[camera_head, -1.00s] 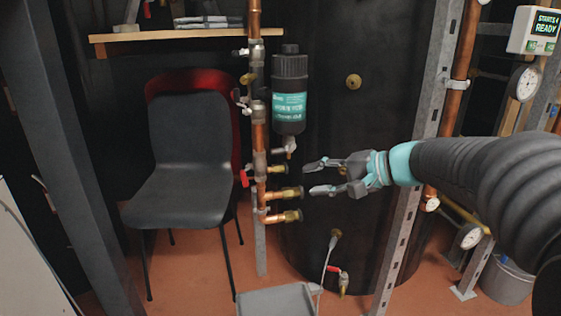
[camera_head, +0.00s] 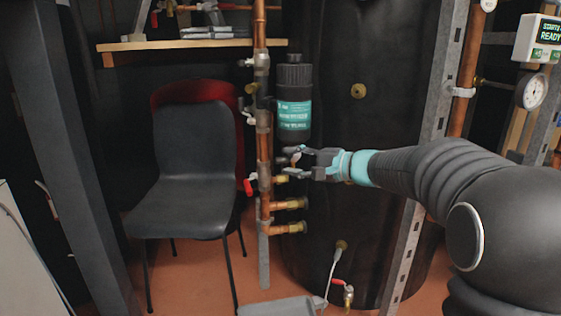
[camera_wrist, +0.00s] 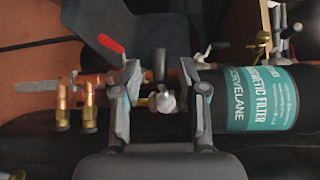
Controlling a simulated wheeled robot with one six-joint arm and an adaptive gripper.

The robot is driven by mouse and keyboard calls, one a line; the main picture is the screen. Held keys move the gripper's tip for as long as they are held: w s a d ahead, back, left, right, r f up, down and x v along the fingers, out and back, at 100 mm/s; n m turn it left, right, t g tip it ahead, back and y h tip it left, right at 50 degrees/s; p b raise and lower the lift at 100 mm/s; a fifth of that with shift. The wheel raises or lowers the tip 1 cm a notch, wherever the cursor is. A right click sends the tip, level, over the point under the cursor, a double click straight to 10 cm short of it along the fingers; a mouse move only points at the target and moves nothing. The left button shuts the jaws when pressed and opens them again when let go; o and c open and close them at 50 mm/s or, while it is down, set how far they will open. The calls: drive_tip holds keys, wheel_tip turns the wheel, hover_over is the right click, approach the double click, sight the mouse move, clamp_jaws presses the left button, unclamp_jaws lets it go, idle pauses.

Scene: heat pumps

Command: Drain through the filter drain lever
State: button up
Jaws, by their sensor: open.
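The magnetic filter (camera_head: 294,98) is a dark canister with a teal label, mounted beside the copper pipe; it also shows in the wrist view (camera_wrist: 262,98). Just below it, a small silver drain fitting with its lever (camera_wrist: 163,101) lies between my fingers in the wrist view. A dark upright part (camera_wrist: 160,65) sits near it. My gripper (camera_head: 291,163) is open just under the filter, its fingers either side of the fitting (camera_wrist: 160,80). I cannot tell whether they touch it. In the head view the gripper mostly hides the fitting.
A red-handled valve (camera_head: 250,185) is on the copper pipe (camera_head: 264,150) left of my gripper. Two brass-ended pipe stubs (camera_head: 290,204) stick out below. The black tank (camera_head: 365,150) stands close behind. A black chair (camera_head: 192,160) is at the left. A grey tray (camera_head: 275,307) is low down.

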sight(285, 160)
drive_tip(key=shift+x, duration=1.8)
clamp_jaws()
